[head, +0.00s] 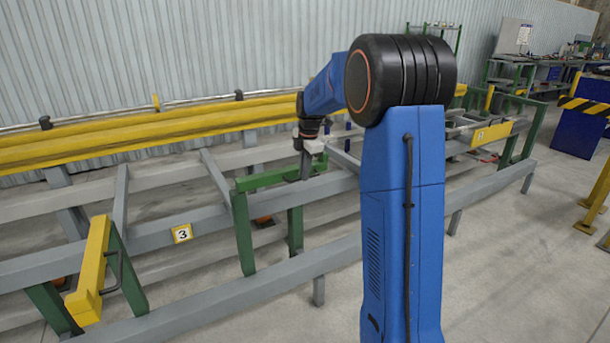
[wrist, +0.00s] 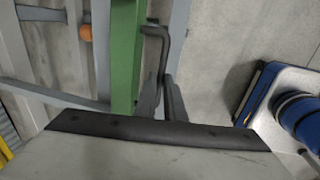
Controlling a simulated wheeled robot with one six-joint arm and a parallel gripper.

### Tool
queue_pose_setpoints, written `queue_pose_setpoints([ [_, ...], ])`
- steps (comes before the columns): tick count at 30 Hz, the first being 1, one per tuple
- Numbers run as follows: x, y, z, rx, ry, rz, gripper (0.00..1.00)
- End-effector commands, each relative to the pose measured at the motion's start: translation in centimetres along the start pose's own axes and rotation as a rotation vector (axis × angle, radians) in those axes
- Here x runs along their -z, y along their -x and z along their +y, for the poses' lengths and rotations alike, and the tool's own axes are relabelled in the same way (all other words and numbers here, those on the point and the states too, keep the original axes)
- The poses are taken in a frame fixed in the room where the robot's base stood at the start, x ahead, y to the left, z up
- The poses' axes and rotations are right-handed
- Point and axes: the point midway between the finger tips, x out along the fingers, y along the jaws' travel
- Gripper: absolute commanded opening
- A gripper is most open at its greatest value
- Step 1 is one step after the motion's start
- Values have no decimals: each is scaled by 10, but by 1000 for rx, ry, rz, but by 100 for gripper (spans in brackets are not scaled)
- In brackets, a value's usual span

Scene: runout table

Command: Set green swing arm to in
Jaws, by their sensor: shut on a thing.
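The green swing arm (head: 265,179) lies across the grey frame near the middle of the head view, beside my blue arm. In the wrist view the green swing arm (wrist: 125,50) runs up and down the picture, with a bent dark handle (wrist: 155,32) on its right side. My gripper (head: 304,172) reaches down at the right end of the green arm. In the wrist view my gripper (wrist: 165,98) is shut on the handle, close beside the green beam. The grip itself is partly hidden by the fingers.
A yellow swing arm (head: 92,265) with its own handle stands at the front left. Grey rails (head: 150,240) run along the table, with a "3" plate (head: 182,233) on one. Yellow beams (head: 120,135) lie behind.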

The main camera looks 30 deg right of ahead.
Motion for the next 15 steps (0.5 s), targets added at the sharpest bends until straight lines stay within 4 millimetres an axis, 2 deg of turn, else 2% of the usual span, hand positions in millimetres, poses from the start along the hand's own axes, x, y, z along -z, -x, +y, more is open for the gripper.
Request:
queue_pose_setpoints([
  [12, 0, 0, 2, -1, 6, 2, 0],
  [13, 0, 0, 2, -1, 6, 2, 16],
  [15, 0, 0, 2, -1, 6, 2, 28],
])
